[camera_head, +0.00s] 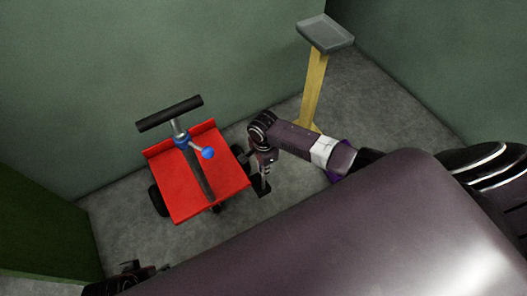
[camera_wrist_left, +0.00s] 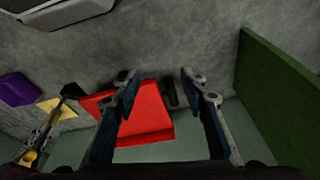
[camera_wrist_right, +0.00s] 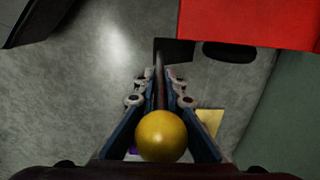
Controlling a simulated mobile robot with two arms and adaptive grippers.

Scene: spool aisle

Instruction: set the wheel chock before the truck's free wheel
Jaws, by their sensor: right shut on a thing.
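The red truck (camera_head: 190,190) stands on the floor with a black T-handle and a blue-knobbed lever. One black wheel (camera_wrist_right: 230,52) shows beside its bed in the right wrist view. My right gripper (camera_head: 264,170) is shut on the stem of the wheel chock, below its yellow ball (camera_wrist_right: 162,136). The chock's black block (camera_wrist_right: 175,50) is at the stem's far end, close beside that wheel with a narrow gap. It also shows in the head view (camera_head: 261,187); whether it touches the floor I cannot tell. My left gripper (camera_wrist_left: 160,80) is open and empty, with the truck beyond it.
A yellow post with a grey tray top (camera_head: 326,34) stands right of the truck. A purple thing (camera_wrist_left: 17,88) lies near its foot. Green walls close in behind, and a green panel (camera_head: 40,225) stands at the left. Bare floor (camera_head: 385,110) lies right of the post.

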